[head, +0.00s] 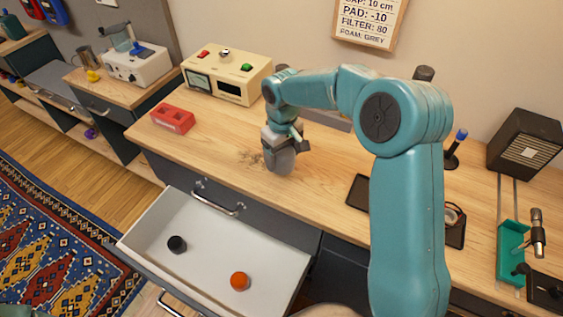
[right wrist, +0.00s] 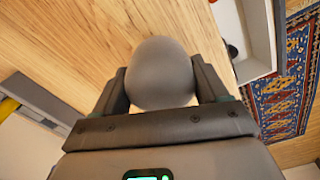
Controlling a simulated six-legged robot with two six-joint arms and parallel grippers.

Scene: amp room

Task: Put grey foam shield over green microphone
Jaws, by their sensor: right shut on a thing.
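The grey foam shield (head: 281,162) is a rounded grey piece held by my right gripper (head: 284,145). The gripper points down over the wooden worktop, near a dark smudge. In the right wrist view the shield (right wrist: 161,72) sits between the two dark fingers of the right gripper (right wrist: 163,85), its rounded end outward. Whether its lower end touches the worktop I cannot tell. I cannot make out a green microphone for certain; my right arm hides part of the worktop. My left gripper is not in view.
An open white drawer (head: 210,230) in front holds a black piece (head: 177,244) and an orange piece (head: 240,281).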

